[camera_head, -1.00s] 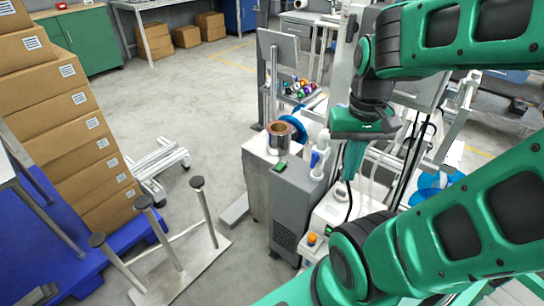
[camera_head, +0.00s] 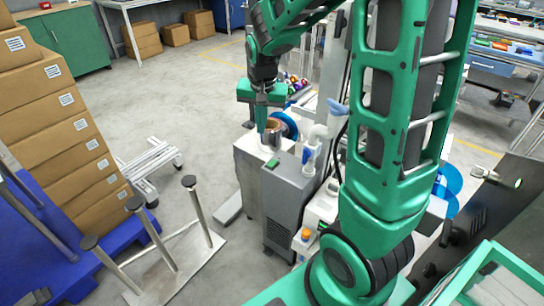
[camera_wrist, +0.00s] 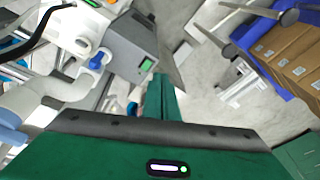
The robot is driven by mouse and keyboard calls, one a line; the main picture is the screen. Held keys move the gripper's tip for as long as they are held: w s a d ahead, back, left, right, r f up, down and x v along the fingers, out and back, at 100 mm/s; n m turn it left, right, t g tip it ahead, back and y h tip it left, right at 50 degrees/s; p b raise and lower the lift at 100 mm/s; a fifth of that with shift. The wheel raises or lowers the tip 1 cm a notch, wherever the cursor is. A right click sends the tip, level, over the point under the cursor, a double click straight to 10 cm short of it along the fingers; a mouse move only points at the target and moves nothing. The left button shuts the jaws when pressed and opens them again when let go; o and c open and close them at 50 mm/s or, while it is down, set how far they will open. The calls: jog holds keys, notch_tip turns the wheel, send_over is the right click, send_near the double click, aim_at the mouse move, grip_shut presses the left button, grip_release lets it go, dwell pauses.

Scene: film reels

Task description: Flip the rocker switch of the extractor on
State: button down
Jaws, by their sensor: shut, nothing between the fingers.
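The extractor looks to be the grey cabinet (camera_head: 290,195) with a vented front, standing at the centre of the head view. A small green patch (camera_head: 271,164) on its top edge looks like the rocker switch; its tilt is too small to read. In the wrist view the patch (camera_wrist: 147,66) lies just left of my fingertips on the cabinet (camera_wrist: 130,45). In the wrist view the fingers (camera_wrist: 160,80) are together.
A white pipe (camera_head: 318,140) with a blue valve handle (camera_head: 308,154) rises beside the cabinet's right side. A blue reel (camera_head: 287,124) is behind the pot. A metal stand with upright posts (camera_head: 195,210) and stacked cartons (camera_head: 70,130) are left.

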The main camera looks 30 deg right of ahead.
aim_at(273, 161)
jog(key=w+d+f+m+g+h, duration=0.1)
jog(key=w+d+f+m, duration=0.4)
jog(key=w+d+f, duration=0.1)
notch_tip(273, 161, down, 2)
jog(key=shift+d+f+m+g, duration=0.1)
jog(key=shift+d+m+g, duration=0.2)
jog(key=shift+d, duration=0.15)
jog(key=shift+w+f, duration=0.1)
jog(key=f, duration=0.4)
jog(key=d+f, duration=0.1)
jog(key=f, duration=0.4)
jog(key=d+f, duration=0.1)
jog(key=f, duration=0.3)
jog(key=shift+w+d+f, duration=0.15)
jog(key=shift+w+f, duration=0.15)
jog(key=shift+w, duration=0.1)
